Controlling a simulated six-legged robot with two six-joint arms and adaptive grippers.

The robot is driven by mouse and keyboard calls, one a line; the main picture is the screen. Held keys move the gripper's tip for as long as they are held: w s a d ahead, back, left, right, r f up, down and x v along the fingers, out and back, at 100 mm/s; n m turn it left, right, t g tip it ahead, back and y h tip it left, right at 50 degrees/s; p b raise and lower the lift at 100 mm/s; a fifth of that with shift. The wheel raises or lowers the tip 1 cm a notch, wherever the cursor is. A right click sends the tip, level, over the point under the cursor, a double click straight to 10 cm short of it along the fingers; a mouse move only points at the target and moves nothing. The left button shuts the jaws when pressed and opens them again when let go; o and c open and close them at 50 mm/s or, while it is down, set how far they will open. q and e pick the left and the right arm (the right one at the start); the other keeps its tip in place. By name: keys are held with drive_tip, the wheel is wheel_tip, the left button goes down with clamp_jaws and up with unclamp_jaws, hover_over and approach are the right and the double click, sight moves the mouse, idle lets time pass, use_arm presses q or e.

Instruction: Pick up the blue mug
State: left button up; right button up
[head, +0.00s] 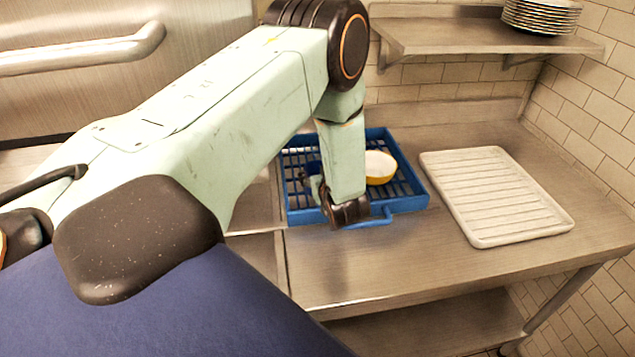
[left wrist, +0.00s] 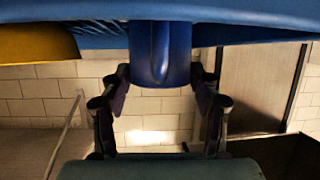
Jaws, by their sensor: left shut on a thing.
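The blue mug (left wrist: 160,58) shows in the left wrist view as a dark blue shape between the two fingers. My left gripper (left wrist: 160,78) is shut on it, one finger on each side. In the head view, my left gripper (head: 308,180) is low over the left part of the blue rack (head: 410,205), and my forearm and wrist hide most of the mug. I cannot tell whether the mug touches the rack floor. My right gripper is in neither view.
A yellow bowl (head: 380,167) with a pale inside sits in the rack, right of my wrist. A white ribbed drying tray (head: 497,195) lies on the steel counter (head: 400,265) to the right. A shelf (head: 480,38) with stacked plates (head: 542,15) hangs above. The counter's front is clear.

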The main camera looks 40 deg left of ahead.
use_arm(q)
drive_tip(key=shift+d+r, duration=0.1)
drive_tip(key=shift+r, duration=0.1)
wheel_tip(320, 180, up, 10)
drive_tip(key=p, duration=0.6)
drive_tip(key=shift+s, duration=0.15)
drive_tip(key=shift+f, duration=0.15)
